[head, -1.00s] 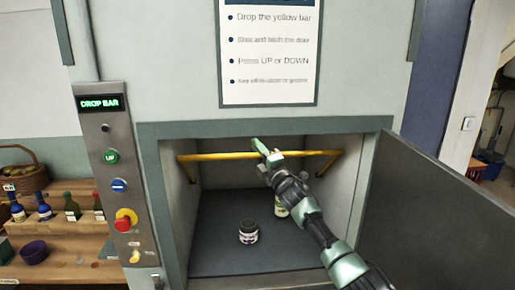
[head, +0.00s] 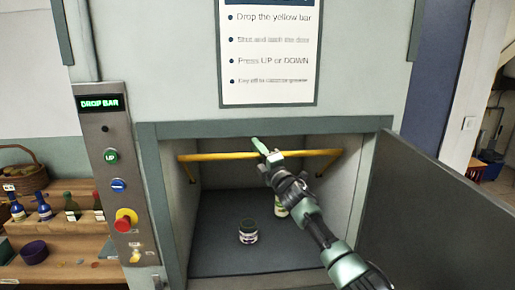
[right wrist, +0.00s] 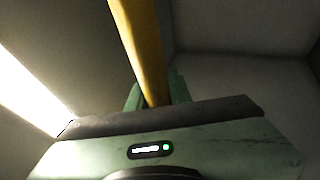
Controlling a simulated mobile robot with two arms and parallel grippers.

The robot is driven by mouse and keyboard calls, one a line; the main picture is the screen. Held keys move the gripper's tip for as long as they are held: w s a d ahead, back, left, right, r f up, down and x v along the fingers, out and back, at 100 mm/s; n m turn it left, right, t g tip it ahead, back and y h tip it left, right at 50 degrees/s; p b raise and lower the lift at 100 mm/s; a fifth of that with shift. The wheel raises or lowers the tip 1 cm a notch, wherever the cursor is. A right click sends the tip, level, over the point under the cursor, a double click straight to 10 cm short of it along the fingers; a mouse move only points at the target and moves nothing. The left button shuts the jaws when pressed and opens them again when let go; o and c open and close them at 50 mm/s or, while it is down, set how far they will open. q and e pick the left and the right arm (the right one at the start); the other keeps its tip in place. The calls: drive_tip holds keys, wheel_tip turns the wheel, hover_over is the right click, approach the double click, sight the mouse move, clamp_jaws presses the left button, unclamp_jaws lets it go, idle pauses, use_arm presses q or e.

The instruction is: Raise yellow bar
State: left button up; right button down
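The yellow bar (head: 222,156) runs level across the upper part of the open lift compartment (head: 215,256), with a bent arm at each end. My right gripper (head: 264,150) is at the middle of the bar. In the right wrist view the bar (right wrist: 143,45) passes between the green fingers (right wrist: 155,95), which lie close against it on both sides, so the gripper looks shut on it. My left gripper is not in view.
A dark-lidded jar (head: 248,232) and a second jar (head: 280,207), partly behind my arm, stand on the compartment floor. The grey door (head: 435,225) stands open at right. A control panel (head: 117,185) at left reads "DROP BAR". A shelf with bottles (head: 70,207) is farther left.

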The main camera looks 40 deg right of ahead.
drive_tip(key=c, duration=1.4)
unclamp_jaws()
drive_tip(key=shift+w+f, duration=0.15)
drive_tip(key=shift+f, duration=0.5)
drive_tip(key=shift+o, duration=0.5)
drive_tip(key=shift+w+d+f, duration=0.15)
drive_tip(key=shift+w, duration=0.05)
drive_tip(key=shift+r, duration=0.2)
drive_tip(key=shift+w, duration=0.1)
